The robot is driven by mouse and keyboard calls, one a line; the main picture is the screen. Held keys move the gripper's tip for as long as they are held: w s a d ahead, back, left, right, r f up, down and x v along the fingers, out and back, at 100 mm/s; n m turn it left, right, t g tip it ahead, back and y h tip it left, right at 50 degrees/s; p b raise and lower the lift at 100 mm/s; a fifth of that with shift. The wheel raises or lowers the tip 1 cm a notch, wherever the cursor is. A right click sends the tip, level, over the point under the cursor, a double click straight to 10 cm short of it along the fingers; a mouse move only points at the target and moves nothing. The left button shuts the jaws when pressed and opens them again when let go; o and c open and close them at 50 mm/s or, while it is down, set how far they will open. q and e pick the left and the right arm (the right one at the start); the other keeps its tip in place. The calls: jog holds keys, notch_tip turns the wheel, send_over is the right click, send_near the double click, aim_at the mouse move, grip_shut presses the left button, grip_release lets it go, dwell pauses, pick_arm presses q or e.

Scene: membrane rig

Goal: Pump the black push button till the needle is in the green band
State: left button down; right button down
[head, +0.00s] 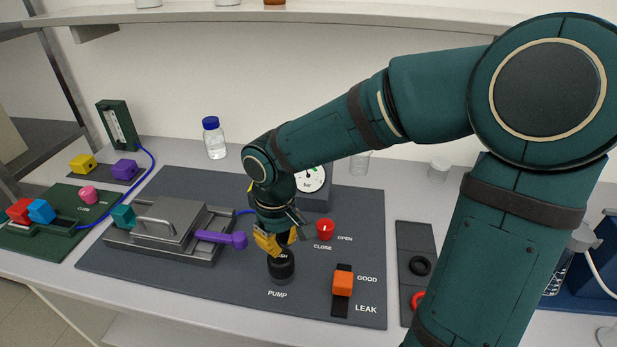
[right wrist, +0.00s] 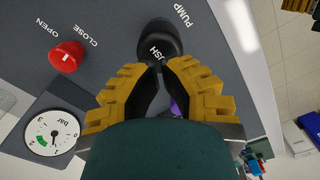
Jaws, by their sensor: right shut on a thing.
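The black push button (head: 281,266) stands on the grey rig plate above the word PUMP. It also shows in the right wrist view (right wrist: 160,38), with part of its PUSH lettering covered by my fingers. My right gripper (head: 273,246) points down at the button, its yellow fingertips closed in at the button's top edge. The fingertips nearly meet in the right wrist view (right wrist: 157,68). The round white gauge (head: 312,178) is partly hidden by my right arm. Its dial is clearer in the right wrist view (right wrist: 51,133), but the needle's exact place against the green is too small to tell.
A red OPEN/CLOSE knob (head: 325,230) stands right of the button, and an orange slider (head: 342,282) sits at GOOD. A metal clamp cell (head: 165,230) with a purple handle (head: 222,239) lies to the left. A bottle (head: 214,140) stands behind the plate.

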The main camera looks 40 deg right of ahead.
aim_at(281, 256)
jog(key=shift+f, duration=0.15)
jog(key=shift+f+b, duration=2.25)
jog(key=shift+f, duration=0.5)
notch_tip(281, 256, up, 6)
jog(key=p, duration=0.5)
jog(key=shift+f, duration=0.1)
jog(key=shift+f, duration=0.1)
jog(key=shift+f+b, duration=2.45)
jog(key=shift+f, duration=0.4)
notch_tip(281, 256, up, 6)
jog(key=p, duration=0.5)
